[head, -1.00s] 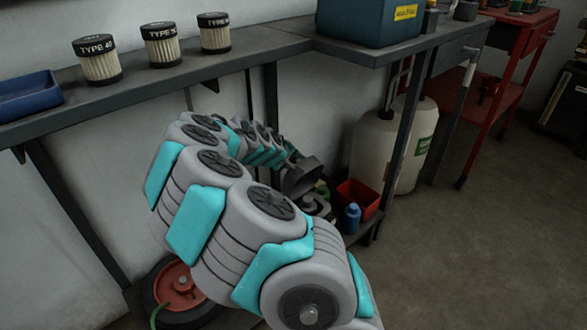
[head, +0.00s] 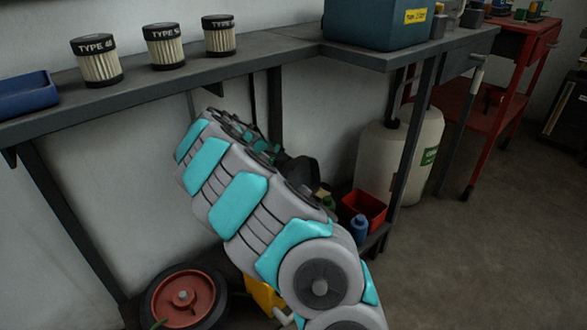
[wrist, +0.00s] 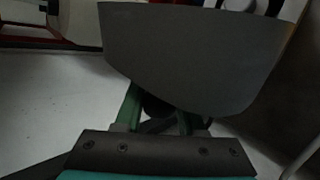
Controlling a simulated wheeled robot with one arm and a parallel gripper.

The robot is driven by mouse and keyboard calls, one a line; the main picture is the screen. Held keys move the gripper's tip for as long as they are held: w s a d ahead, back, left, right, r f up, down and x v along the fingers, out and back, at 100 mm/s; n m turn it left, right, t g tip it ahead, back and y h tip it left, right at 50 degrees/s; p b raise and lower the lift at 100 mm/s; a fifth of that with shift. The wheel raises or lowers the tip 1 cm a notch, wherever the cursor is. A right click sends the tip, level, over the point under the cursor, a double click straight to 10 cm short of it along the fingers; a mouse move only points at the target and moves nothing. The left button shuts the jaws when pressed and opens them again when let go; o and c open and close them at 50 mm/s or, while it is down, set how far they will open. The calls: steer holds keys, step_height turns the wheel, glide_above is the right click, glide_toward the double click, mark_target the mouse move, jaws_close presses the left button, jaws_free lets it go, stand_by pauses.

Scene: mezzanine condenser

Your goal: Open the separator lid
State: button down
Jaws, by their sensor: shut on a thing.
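A dark grey plate with a curved lower edge (wrist: 195,55), which looks like the separator lid, fills the upper middle of the wrist view. My gripper (wrist: 158,112) reaches up to it with two green fingers. Their tips pass behind the plate, so the gripped part is hidden. In the head view a dark grey piece (head: 301,172), perhaps the same lid, shows tilted beyond my arm under the bench. My gripper and most of the separator are hidden behind my arm there.
A dark bench (head: 285,52) runs overhead with several filters and a teal box (head: 372,22). A red bin (head: 363,207), blue bottle (head: 360,229) and white tank (head: 398,160) are right of my arm. A red-hubbed wheel (head: 183,298) is lower left. Floor is clear at right.

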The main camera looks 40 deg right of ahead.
stand_by(0.4)
steer(key=c, duration=0.5)
jaws_free()
steer(key=shift+v, duration=3.85)
